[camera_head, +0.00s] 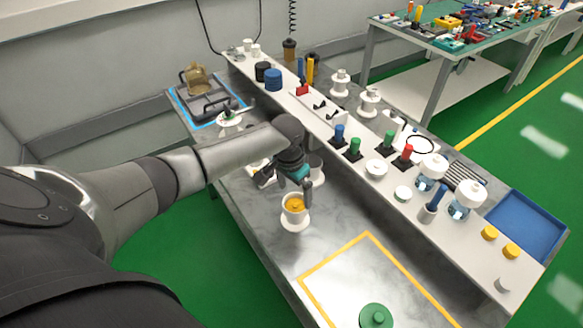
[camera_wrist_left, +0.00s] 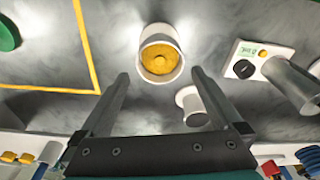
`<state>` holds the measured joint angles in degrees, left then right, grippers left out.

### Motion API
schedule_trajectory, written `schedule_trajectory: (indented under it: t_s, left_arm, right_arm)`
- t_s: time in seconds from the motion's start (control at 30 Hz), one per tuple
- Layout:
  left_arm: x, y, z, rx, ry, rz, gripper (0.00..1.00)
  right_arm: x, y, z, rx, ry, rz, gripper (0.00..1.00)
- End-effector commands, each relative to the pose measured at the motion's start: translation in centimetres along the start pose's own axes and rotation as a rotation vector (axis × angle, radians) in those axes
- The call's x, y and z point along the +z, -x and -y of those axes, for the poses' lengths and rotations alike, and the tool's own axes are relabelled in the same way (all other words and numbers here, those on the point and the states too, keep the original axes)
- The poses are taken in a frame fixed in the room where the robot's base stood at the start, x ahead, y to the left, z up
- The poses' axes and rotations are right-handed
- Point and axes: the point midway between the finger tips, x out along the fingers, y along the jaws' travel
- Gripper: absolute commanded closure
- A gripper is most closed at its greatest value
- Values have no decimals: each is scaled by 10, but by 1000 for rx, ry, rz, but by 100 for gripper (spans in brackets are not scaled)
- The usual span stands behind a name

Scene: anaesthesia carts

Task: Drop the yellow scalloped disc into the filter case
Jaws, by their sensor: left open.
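A yellow disc (camera_head: 295,203) lies inside the white round filter case (camera_head: 294,222), which stands upright on the grey table. In the left wrist view the yellow disc (camera_wrist_left: 159,58) fills most of the mouth of the white case (camera_wrist_left: 157,31); its scalloped edge is too small to make out. My left gripper (camera_head: 285,186) is open just above and behind the case. My right gripper is not in view.
A yellow-outlined area (camera_head: 369,236) with a green round piece (camera_head: 376,316) lies to the front right. A white raised shelf (camera_head: 330,145) holds several pegs, jars and yellow caps (camera_head: 489,233). A blue tray (camera_head: 525,222) is at its right end. A white spool-like piece (camera_wrist_left: 191,100) stands close to the case.

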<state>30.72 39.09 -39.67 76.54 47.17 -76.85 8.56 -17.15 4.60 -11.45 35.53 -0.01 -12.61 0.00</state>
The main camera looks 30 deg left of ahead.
Motion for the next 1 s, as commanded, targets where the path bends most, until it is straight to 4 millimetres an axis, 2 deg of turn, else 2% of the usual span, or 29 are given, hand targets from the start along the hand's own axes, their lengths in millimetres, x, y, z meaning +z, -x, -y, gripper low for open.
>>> schedule_trajectory:
  t_s: [0.4, 0.53, 0.7, 1.0]
  left_arm:
    - [0, 92, 1, -3, -1, -3, 0]
    - [0, 114, 0, -3, 0, -1, 0]
    - [0, 130, 0, -1, 0, -1, 0]
    - [0, 134, 0, -1, 1, 1, 0]
  right_arm:
    - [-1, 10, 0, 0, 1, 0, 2]
    - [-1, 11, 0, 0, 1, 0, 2]
    - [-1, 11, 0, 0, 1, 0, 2]
    - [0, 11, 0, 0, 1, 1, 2]
